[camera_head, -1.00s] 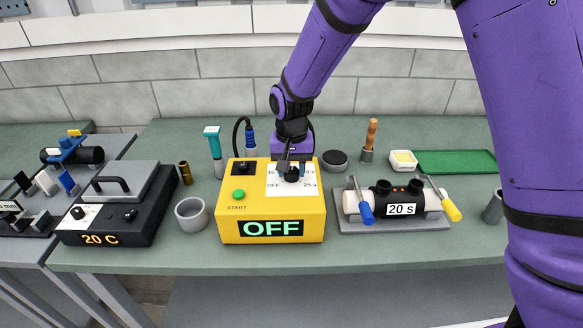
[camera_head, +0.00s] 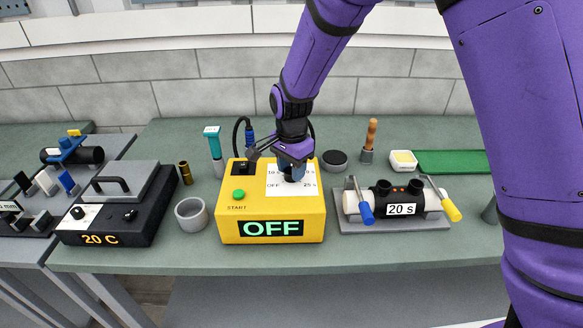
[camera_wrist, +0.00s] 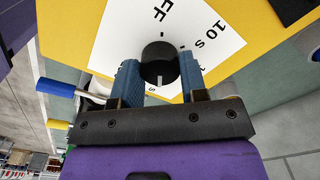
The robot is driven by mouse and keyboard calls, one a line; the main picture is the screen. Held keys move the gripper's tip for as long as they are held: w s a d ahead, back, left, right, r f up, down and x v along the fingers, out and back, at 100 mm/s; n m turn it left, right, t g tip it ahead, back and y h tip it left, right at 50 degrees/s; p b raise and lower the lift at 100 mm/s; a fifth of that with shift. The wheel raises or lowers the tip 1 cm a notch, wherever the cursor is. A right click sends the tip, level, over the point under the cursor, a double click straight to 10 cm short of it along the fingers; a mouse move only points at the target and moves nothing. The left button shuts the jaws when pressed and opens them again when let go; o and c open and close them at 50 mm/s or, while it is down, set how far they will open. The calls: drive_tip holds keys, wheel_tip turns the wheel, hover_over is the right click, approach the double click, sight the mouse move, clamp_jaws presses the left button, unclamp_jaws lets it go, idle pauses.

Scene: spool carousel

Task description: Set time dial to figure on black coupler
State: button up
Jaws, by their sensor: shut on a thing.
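The black coupler (camera_head: 383,188) lies in a clamp on the right and its label reads "20 s". The yellow control box (camera_head: 228,228) shows "OFF" on its display (camera_head: 270,229). Its dial is a black knob (camera_wrist: 159,52) on a white plate (camera_wrist: 118,38) with "OFF" and "10 s" legible in the wrist view; other figures are partly hidden. The head view also shows "25 s". My gripper (camera_wrist: 160,78) is shut on the knob, one blue finger on each side. A white line on the knob points toward my gripper's body. In the head view my gripper (camera_head: 291,174) hides most of the knob.
A green START button (camera_head: 239,195) and a black plug socket (camera_head: 243,168) are left of the dial. A grey cup (camera_head: 191,214) stands beside the box. Blue (camera_head: 366,212) and yellow (camera_head: 451,209) clamp handles stick out at the right. A black hot plate unit (camera_head: 115,215) is farther left.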

drive_tip(key=shift+w+m, duration=0.1)
drive_tip(key=shift+m, duration=0.3)
drive_tip(key=shift+r, duration=0.1)
drive_tip(key=o, duration=0.9)
wheel_tip(320, 180, up, 11)
drive_tip(key=shift+f, duration=0.15)
